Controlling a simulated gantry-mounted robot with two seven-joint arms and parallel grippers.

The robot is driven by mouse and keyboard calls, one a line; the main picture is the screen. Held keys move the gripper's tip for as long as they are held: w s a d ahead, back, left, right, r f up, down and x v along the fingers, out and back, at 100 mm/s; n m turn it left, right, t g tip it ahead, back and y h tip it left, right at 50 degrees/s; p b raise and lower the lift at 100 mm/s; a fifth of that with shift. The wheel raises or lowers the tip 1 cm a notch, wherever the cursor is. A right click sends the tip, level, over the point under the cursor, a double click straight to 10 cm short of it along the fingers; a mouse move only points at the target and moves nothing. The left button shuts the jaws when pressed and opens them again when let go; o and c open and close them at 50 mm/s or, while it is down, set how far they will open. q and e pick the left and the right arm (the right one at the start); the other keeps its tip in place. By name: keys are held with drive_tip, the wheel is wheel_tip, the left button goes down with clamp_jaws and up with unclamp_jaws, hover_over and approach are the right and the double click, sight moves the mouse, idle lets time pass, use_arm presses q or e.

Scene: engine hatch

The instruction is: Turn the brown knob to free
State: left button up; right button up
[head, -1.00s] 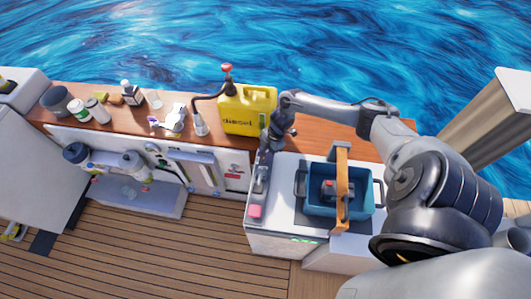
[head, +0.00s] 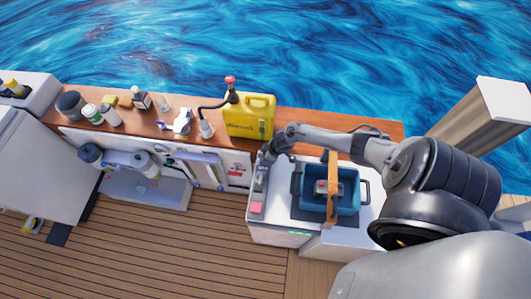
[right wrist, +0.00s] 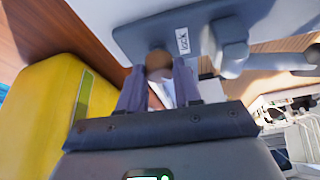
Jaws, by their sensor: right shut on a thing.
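The brown knob (right wrist: 158,62) sits on a grey panel (right wrist: 130,38) in the right wrist view. A white label reading "lock" (right wrist: 182,42) is on the panel beside it. My right gripper (right wrist: 160,75) is shut on the knob, with one dark finger on each side. In the head view my right gripper (head: 266,157) is at the far end of the grey panel (head: 260,183) on the white cabinet, and it hides the knob there. My left gripper is not in view.
A yellow diesel can (head: 249,115) stands on the wooden counter close to my right gripper. A grey fitting (right wrist: 231,45) sticks up from the panel near the knob. Bottles stand farther left.

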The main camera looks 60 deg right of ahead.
drive_tip(key=m+p, duration=0.1)
drive_tip(key=m+h+p, duration=0.1)
drive_tip(key=m, duration=0.1)
drive_tip(key=shift+a+r+m+p, duration=0.2)
drive_tip(key=shift+m+p, duration=0.1)
drive_tip(key=shift+p, duration=0.1)
drive_tip(key=m+h+p, duration=0.1)
drive_tip(key=m, duration=0.1)
drive_tip(key=shift+f+m, duration=0.1)
drive_tip(key=shift+m, duration=0.3)
drive_tip(key=shift+f+m+h+p, duration=0.1)
drive_tip(key=shift+m+h+p, duration=0.3)
drive_tip(key=shift+m+p, duration=0.1)
drive_tip(key=o, duration=1)
drive_tip(key=shift+o, duration=0.2)
